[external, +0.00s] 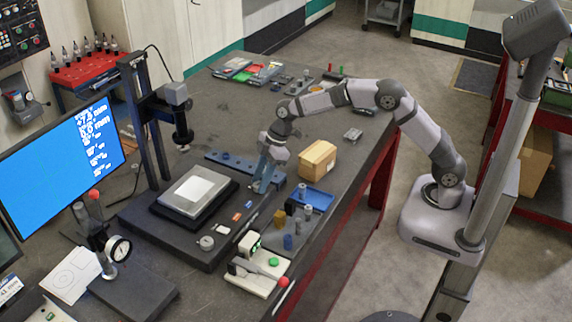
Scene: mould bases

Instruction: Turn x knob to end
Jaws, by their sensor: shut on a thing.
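A measuring stage with a pale plate (194,190) sits on a dark base under a camera on a column. My gripper (260,186) points down at the right side of this stage, low and close to its base. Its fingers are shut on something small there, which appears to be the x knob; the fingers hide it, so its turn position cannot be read. A round grey knob (207,243) shows at the front of the base, apart from my gripper. A monitor (70,160) at the left shows white readout lines, too small to read surely.
A cardboard box (317,159) stands close to the right of my gripper. A blue tray (316,200) and several small parts lie in front of it. The camera column (146,125) rises to the left. A blue bar (226,160) lies behind.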

